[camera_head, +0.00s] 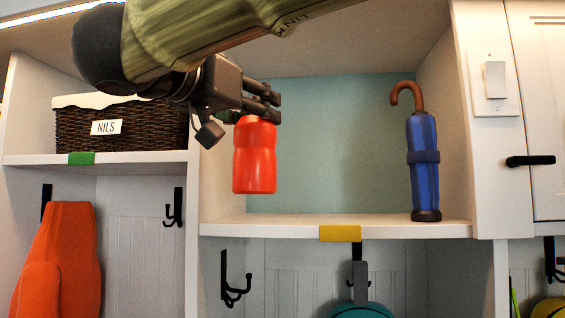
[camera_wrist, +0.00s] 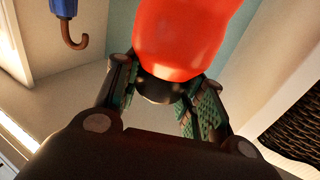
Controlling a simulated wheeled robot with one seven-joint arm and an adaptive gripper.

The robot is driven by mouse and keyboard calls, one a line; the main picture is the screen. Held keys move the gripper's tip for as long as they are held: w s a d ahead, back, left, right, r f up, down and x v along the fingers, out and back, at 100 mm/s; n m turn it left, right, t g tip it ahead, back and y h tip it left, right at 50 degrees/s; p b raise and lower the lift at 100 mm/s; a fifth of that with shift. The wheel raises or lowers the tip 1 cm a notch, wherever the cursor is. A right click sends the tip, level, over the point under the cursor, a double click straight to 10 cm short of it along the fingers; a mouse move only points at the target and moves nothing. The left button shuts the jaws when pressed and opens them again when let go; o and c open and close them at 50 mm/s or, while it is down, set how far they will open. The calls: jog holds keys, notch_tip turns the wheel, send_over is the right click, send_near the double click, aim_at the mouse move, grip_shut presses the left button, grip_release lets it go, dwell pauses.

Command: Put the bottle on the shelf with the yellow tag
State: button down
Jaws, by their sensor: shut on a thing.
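The red-orange bottle (camera_head: 254,160) hangs upright below my gripper (camera_head: 262,101), which is shut on its dark top end. In the wrist view the bottle (camera_wrist: 180,35) fills the upper middle, its dark neck between the two fingers of my gripper (camera_wrist: 163,95). The shelf (camera_head: 285,225) bears a yellow tag (camera_head: 340,233) on its front edge. In the head view the bottle's base shows above the level of the shelf board, at the left part of the opening. I cannot tell how far inside the shelf it is.
A blue umbrella (camera_head: 423,165) with a brown hook handle stands at the shelf's right end. A wicker basket (camera_head: 120,137) labelled NILS sits on the left shelf, which has a green tag (camera_head: 82,158). The middle of the yellow-tagged shelf is clear.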

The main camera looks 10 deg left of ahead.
jog(key=w+a+f+p, duration=0.1)
jog(key=w+f+p, duration=0.1)
jog(key=w, duration=0.4)
jog(key=w+a+f+p, duration=0.1)
jog(key=w+f+p, duration=0.1)
jog(key=w+p, duration=0.2)
jog(key=shift+w+f+p, duration=0.35)
jog(key=shift+w, duration=0.9)
jog(key=shift+f, duration=0.1)
jog(key=c, duration=0.9)
grip_release()
jog(key=shift+f, duration=0.1)
